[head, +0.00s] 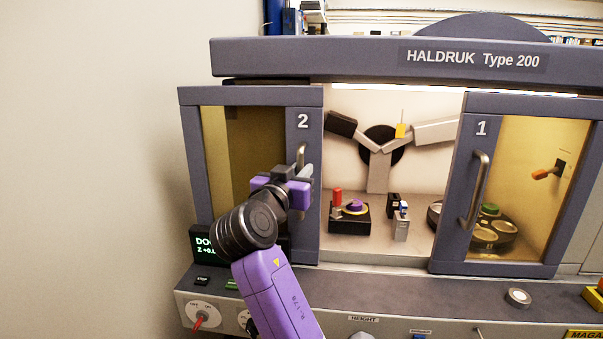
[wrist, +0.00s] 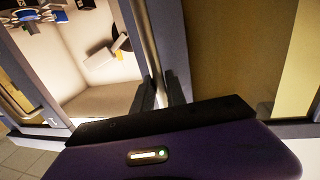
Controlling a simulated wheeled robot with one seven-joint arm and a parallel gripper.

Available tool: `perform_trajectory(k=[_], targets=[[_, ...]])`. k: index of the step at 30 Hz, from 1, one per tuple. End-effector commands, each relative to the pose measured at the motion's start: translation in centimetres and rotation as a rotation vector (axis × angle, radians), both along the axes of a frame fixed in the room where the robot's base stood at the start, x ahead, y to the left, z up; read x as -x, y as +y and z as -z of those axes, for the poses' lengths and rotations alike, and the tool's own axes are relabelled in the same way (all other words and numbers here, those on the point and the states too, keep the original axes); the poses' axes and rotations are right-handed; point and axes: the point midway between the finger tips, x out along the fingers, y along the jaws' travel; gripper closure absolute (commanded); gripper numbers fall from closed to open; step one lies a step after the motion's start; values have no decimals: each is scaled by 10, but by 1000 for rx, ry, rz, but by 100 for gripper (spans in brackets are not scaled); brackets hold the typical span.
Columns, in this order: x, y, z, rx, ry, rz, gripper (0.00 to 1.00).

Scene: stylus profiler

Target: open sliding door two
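Sliding door two (head: 303,230) is a grey-framed tinted panel marked 2, at the left of the cabinet. It stands at the left, and a wide opening shows between it and door one. Its upright metal handle (head: 300,153) is on its right frame; the handle also shows in the wrist view (wrist: 146,40). The handle's lower end is hidden.
Door one (head: 447,200), with its own handle (head: 475,190), stands to the right. Inside the open bay are a black stand with a red-topped part (head: 349,218) and small blocks (head: 400,224). A control ledge (head: 400,300) runs below, and a plain wall is at left.

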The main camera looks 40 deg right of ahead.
Motion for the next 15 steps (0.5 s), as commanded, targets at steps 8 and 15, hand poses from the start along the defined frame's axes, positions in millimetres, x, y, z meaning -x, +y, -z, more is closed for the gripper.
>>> perform_trajectory(k=[8, 15], targets=[[0, -1, 0, 0, 0, 1, 64], [4, 7, 1, 0, -1, -1, 64]])
